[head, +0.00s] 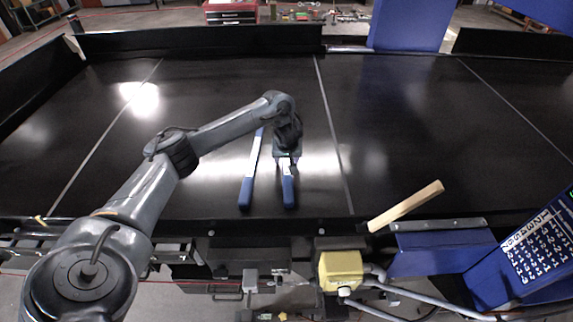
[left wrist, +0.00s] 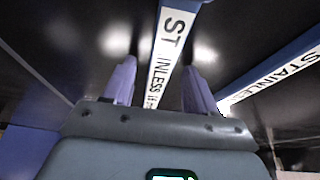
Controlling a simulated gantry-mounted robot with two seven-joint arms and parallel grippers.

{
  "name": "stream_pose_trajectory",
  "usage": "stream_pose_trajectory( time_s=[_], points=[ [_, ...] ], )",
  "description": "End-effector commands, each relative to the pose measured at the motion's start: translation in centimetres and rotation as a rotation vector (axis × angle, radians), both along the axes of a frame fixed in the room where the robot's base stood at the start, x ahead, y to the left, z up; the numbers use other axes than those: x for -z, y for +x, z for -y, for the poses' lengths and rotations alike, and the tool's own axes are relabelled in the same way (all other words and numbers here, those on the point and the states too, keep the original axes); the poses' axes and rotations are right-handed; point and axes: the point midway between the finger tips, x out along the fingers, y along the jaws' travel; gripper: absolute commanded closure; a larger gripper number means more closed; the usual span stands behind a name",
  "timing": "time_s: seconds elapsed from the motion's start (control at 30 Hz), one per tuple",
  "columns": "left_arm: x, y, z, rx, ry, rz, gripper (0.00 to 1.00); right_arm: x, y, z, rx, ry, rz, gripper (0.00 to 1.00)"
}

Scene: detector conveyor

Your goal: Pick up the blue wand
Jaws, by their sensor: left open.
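Two blue wands with white labels lie side by side on the black conveyor (head: 230,100) in the head view. The left wand (head: 252,165) is uncovered. The right wand (head: 288,190) lies under my left gripper (head: 287,157), which hides its far part. In the left wrist view, my open left gripper (left wrist: 158,75) has one finger on each side of a wand (left wrist: 170,45) lettered "STAINLESS". Whether the fingers touch it I cannot tell. The other wand (left wrist: 280,75) lies to the right, outside the fingers. My right gripper is not in view.
A pale wooden stick (head: 406,207) rests at the belt's front edge. A yellow box (head: 341,270) and a blue lettered panel (head: 535,250) stand in front of it. A low black wall (head: 200,40) runs along the back. The belt's right half is clear.

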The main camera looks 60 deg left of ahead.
Motion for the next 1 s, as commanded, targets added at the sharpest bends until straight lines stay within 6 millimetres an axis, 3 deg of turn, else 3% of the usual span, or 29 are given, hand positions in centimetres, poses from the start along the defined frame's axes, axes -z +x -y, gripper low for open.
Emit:
stream_pose_trajectory(
  time_s=[0.23, 0.6, 1.0],
  points=[
    [-0.01, 0.02, -0.04, -0.001, 0.0, 0.0, 0.43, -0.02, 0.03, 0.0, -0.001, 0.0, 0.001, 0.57],
    [-0.01, 0.01, -0.05, -0.001, 0.0, 0.0, 0.99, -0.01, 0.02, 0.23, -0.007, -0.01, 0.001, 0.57],
    [-0.29, 0.04, -0.06, -0.001, 0.0, 0.002, 1.0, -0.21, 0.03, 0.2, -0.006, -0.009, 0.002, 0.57]
  ],
)
